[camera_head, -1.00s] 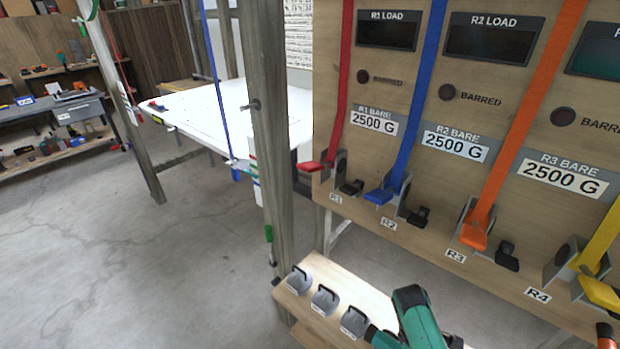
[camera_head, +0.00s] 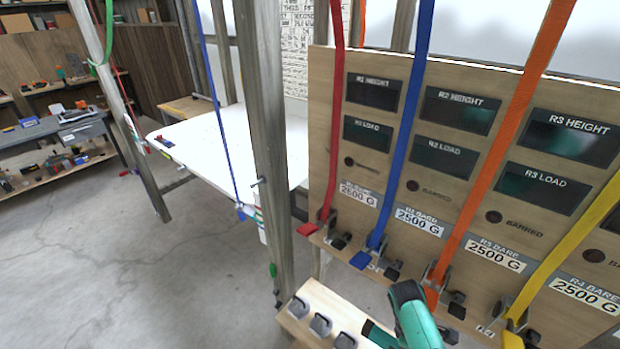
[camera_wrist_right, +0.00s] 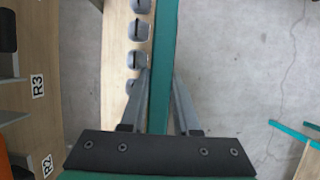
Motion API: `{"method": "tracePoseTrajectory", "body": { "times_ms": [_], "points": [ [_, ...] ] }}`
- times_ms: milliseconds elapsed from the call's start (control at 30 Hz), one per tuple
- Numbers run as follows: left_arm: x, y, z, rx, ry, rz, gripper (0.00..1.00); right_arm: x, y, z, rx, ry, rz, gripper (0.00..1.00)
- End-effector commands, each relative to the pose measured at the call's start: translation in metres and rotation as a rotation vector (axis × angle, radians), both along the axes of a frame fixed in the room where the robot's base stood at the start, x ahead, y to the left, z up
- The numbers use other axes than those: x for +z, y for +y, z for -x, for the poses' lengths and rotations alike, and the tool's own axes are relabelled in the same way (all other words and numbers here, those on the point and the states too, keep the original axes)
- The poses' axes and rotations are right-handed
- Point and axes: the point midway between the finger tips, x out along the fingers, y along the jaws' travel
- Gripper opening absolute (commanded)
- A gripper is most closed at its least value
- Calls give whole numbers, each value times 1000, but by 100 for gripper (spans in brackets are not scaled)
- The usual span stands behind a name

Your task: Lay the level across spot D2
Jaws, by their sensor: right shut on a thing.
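A long teal bar, which looks like the level (camera_wrist_right: 164,40), runs up the right wrist view between the two grey fingers of my right gripper (camera_wrist_right: 162,78). The fingers are shut on it, and its far end runs out of the top of the picture. Below it is concrete floor and a wooden ledge. In the head view a teal part of my right arm shows at the bottom, and the gripper is not clear there. A large white panel (camera_head: 215,150) lies behind the wooden post. I cannot make out a D2 mark. My left gripper is not in view.
A wooden board (camera_head: 330,95) carries displays and red, blue, orange and yellow straps in cleats. A wooden ledge (camera_head: 305,335) with grey handled blocks (camera_head: 320,325) stands below it. A wooden post (camera_head: 262,130) rises before the panel. Open floor (camera_head: 150,270) lies to the left.

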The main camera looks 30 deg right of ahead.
Motion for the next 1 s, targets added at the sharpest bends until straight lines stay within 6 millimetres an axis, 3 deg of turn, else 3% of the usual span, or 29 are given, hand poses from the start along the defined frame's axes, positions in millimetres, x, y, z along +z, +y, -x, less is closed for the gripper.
{"method": "tracePoseTrajectory", "body": {
  "times_ms": [33, 100, 200, 300, 1000],
  "points": [
    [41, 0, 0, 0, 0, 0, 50, 41, 0, 0, 0, 0, 0, 0],
    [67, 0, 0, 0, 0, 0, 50, 68, 0, 0, 0, 0, 0, 0],
    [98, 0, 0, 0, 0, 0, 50, 98, 0, 0, 0, 0, 0, 0],
    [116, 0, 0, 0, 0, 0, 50, 116, 0, 0, 0, 0, 0, 0],
    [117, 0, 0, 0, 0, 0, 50, 117, 0, 0, 0, 0, 0, 0]
  ]
}}
